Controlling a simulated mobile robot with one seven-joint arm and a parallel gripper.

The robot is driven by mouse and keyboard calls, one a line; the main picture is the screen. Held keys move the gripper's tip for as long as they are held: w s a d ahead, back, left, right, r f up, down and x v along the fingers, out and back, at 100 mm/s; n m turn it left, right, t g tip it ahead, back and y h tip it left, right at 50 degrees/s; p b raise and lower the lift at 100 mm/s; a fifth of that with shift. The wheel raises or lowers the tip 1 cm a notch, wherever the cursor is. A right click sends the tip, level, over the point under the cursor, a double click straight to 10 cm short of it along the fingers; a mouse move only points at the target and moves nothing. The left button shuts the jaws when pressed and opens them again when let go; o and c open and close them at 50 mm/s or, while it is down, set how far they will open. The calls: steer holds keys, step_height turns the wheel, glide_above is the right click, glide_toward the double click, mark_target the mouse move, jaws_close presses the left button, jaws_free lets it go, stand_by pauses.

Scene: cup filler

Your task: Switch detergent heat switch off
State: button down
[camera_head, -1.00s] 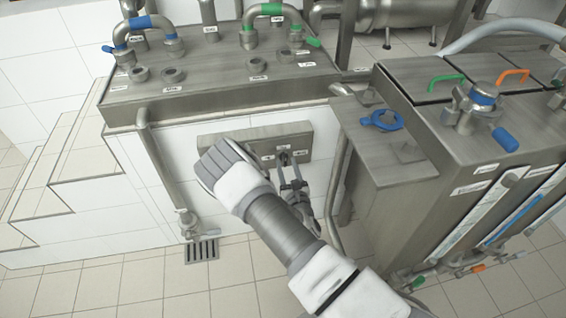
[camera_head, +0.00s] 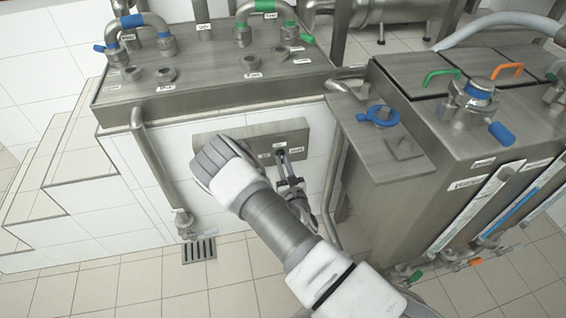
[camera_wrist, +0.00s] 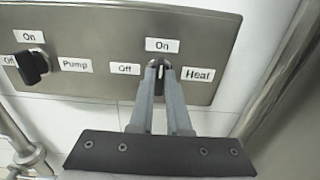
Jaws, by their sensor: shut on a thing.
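The heat switch (camera_wrist: 160,70) is a small dark knob with a pale pointer line, on a grey metal panel (camera_wrist: 205,30). "On" is above it, "Off" to its left and "Heat" to its right. Its pointer looks about upright, towards "On", though the fingers partly cover it. My gripper (camera_wrist: 160,79) is shut on this knob, one finger on either side. In the head view my gripper (camera_head: 282,157) reaches the right part of the panel (camera_head: 228,134), and my arm covers the panel's lower left.
A black pump switch (camera_wrist: 32,66) is to the left on the same panel. A pipe (camera_head: 333,185) and a steel tank with a blue ring handle (camera_head: 382,116) stand close on the right. A ledge with pipes (camera_head: 215,83) is above the panel.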

steer(key=shift+n+p, duration=0.3)
steer(key=shift+p, duration=0.05)
steer(key=shift+a+f+n+p, duration=0.15)
steer(key=shift+n+p, duration=1.65)
steer(key=shift+n, duration=2.55)
steer(key=shift+a+f+n+p, duration=0.1)
steer(key=shift+n+p, duration=1.7)
steer(key=shift+n, duration=2.55)
steer(key=c, duration=0.9)
jaws_free()
steer(key=shift+s, duration=0.1)
